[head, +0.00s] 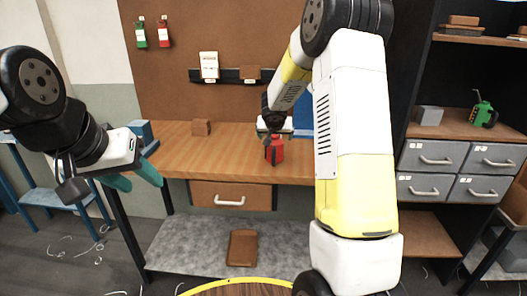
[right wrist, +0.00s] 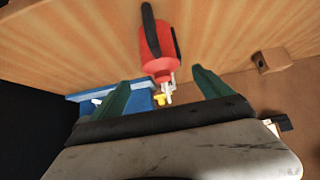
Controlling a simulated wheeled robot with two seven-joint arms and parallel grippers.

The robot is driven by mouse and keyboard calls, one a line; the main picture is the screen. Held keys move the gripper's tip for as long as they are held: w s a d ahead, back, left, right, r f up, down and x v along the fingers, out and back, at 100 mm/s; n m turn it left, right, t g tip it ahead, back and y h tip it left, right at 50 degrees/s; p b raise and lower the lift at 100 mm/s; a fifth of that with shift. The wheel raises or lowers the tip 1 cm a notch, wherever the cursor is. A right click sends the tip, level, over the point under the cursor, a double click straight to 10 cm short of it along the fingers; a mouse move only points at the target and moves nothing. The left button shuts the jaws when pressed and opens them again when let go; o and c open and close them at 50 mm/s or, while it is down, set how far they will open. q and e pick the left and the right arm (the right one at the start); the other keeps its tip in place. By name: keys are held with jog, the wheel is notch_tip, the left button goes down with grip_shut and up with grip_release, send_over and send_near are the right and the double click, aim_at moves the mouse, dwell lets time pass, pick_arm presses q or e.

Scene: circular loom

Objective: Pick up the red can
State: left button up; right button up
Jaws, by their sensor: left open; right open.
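The red can (head: 275,153) stands on the wooden workbench (head: 225,150) near its front edge, partly hidden at the top by my right gripper. My right gripper (head: 274,130) is over the top of the can. In the right wrist view its two green fingers (right wrist: 162,78) are spread apart. The can (right wrist: 158,48) shows there with a dark handle and a pale spout, mostly beyond the fingertips and between them. No finger visibly touches it. My left gripper (head: 135,181) is open and empty, in front of the bench's left end.
A blue bin (head: 303,115) stands behind my right arm on the bench. Grey drawers (head: 432,158) and a green oil can (head: 482,112) are at right.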

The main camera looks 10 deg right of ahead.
aim_at(275, 140)
jog(key=x, duration=0.7)
jog(key=shift+a+f, duration=0.15)
jog(key=c, duration=1.8)
jog(key=shift+c, duration=0.2)
jog(key=shift+r, duration=1.25)
jog(key=shift+s+a+r, duration=0.1)
jog(key=shift+s+r, duration=0.2)
jog(key=shift+r, duration=0.35)
jog(key=s+a+r, duration=0.1)
jog(key=s+a, duration=0.1)
jog(key=s, duration=1.3)
jog(key=shift+a, duration=0.2)
jog(key=shift+s+r, duration=0.1)
jog(key=shift+r, duration=0.05)
